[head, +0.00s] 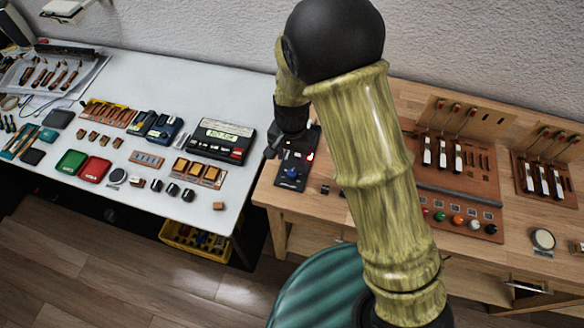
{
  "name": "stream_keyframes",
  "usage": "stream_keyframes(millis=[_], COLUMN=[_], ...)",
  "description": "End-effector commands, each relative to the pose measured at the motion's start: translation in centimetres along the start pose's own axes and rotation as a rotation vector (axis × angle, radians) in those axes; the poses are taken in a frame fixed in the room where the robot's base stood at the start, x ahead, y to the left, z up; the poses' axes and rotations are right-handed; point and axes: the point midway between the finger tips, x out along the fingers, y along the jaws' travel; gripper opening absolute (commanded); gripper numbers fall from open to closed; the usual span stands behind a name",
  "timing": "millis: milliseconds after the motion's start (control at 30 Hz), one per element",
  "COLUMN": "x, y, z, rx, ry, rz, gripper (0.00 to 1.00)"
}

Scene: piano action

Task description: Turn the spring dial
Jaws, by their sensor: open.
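A small dark panel (302,181) lies near the left edge of the wooden bench. It carries a round blue knob (291,173), which looks like the spring dial, and a lit red spot at its right. My gripper (272,150) points down at the panel's upper left, above and to the left of the blue knob in the picture. It looks open, with nothing seen between its fingers. It is small and dark here, so its height over the panel and any contact are hard to tell. My wrist hides the panel's back part.
My arm covers the bench's middle. Wooden racks (455,150) with white-fronted levers and several coloured knobs stand to its right. A white table (226,218) at left holds a black device (220,141), red and green trays and small parts. A green striped round seat (320,290) stands in front.

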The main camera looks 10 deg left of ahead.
Motion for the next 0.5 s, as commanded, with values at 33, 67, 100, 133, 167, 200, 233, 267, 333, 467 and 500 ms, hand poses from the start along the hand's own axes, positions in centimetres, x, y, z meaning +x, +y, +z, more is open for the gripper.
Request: stream_keyframes(millis=[33,67,100,133,167,200,233,267,333,467,500], x=[0.9,1.4,2.1,2.6,3.0,3.7,4.2,4.6,5.6,6.9,7.2], y=[0.1,0.1,0.1,0.1,0.1,0.1,0.1,0.1,0.1,0.1,0.1], z=[0.0,0.1,0.1,0.1,0.1,0.1,0.1,0.1,0.1,0.0,0.0], rx=[0.001,0.001,0.0,0.0,0.0,0.0,0.001,0.001,0.0,0.0,0.0], ry=[-0.003,-0.004,-0.003,-0.004,-0.004,-0.003,-0.004,-0.003,-0.003,-0.002,-0.001], rz=[0.003,0.004,0.003,0.003,0.003,0.003,0.004,0.003,0.003,0.002,0.001], gripper=[0.49,0.49,0.49,0.49,0.49,0.49,0.49,0.49,0.49,0.49,0.49])
